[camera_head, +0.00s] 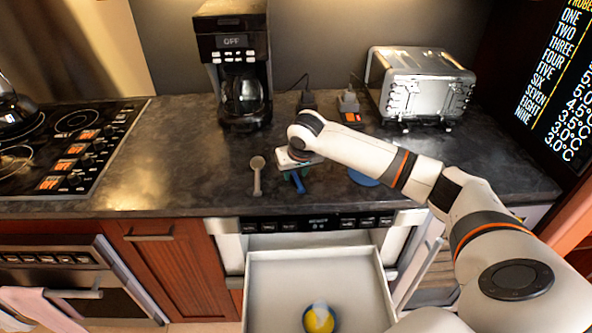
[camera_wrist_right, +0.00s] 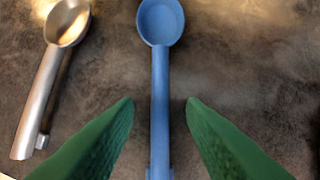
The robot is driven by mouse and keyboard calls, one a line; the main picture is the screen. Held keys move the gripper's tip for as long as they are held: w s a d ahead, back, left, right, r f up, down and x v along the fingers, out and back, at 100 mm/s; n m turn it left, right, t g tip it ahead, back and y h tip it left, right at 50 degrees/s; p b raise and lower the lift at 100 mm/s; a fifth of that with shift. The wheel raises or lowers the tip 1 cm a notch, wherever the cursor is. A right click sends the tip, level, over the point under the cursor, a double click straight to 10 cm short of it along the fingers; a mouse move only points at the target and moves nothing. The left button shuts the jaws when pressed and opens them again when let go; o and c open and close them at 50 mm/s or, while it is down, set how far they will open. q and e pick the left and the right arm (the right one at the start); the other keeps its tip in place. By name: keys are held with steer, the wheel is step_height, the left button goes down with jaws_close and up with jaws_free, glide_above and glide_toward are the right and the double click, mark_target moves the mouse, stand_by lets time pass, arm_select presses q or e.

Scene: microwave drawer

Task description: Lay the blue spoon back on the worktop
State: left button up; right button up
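The blue spoon (camera_head: 299,187) lies on the dark worktop (camera_head: 200,165), below my right gripper (camera_head: 296,178). In the right wrist view the spoon (camera_wrist_right: 160,95) has its bowl at the top and its handle running down between my two green fingertips (camera_wrist_right: 160,106). The right gripper is open, with a gap between the handle and each finger. In the head view the gripper and wrist hide most of the spoon. My left gripper is out of view.
A grey metal scoop (camera_head: 257,176) lies left of the spoon. A blue disc (camera_head: 363,177) lies to the right, partly behind my arm. The coffee maker (camera_head: 238,85) and toaster (camera_head: 420,85) stand behind. Below, the open drawer (camera_head: 262,290) holds a yellow round thing (camera_head: 319,320).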

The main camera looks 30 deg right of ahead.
steer(key=v, duration=1.2)
steer(key=shift+b, duration=0.35)
